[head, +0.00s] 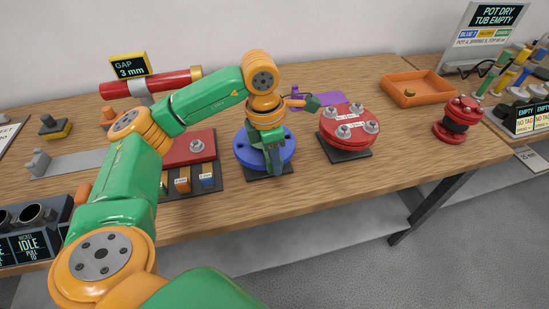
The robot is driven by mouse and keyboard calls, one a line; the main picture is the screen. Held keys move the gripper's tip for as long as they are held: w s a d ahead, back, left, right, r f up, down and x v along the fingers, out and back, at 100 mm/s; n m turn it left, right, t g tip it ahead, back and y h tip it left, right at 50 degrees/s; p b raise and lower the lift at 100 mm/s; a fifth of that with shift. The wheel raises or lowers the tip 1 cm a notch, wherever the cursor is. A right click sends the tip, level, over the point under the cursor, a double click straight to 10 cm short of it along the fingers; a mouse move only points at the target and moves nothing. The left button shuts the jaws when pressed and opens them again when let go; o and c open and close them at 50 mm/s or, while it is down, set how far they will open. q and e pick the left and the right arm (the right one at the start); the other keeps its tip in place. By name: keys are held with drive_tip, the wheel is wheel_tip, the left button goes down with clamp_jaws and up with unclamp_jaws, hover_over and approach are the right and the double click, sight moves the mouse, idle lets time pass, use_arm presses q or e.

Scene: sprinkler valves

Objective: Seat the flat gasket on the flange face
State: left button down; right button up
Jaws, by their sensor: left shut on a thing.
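A round blue flange (245,158) with bolt holes stands on a dark base near the middle of the table. My left gripper (276,168) points down over the flange's front right part and hides some of its face. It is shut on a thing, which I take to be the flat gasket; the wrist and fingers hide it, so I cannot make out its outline. I cannot tell whether it touches the flange face. My right gripper is not in view.
A red flange (337,133) with several bolts stands close to the right, in front of a purple sheet (309,97). An orange tray (391,92) and a red-and-black coupling (455,131) are farther right. Labelled blocks (183,183) lie left of the blue flange. The table's front edge is near.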

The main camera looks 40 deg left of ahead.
use_arm(q)
drive_tip(key=shift+f+b, duration=0.45)
drive_tip(key=shift+f, duration=0.15)
drive_tip(key=c, duration=0.7)
unclamp_jaws()
drive_tip(key=shift+o, duration=0.2)
drive_tip(key=shift+r, duration=0.15)
drive_tip(key=r+p, duration=0.4)
drive_tip(key=r, duration=0.1)
drive_tip(key=r+p, duration=0.2)
drive_tip(key=r, duration=0.1)
drive_tip(key=shift+s+a+p, duration=0.25)
drive_tip(key=shift+s+p, duration=0.1)
drive_tip(key=shift+f, duration=0.1)
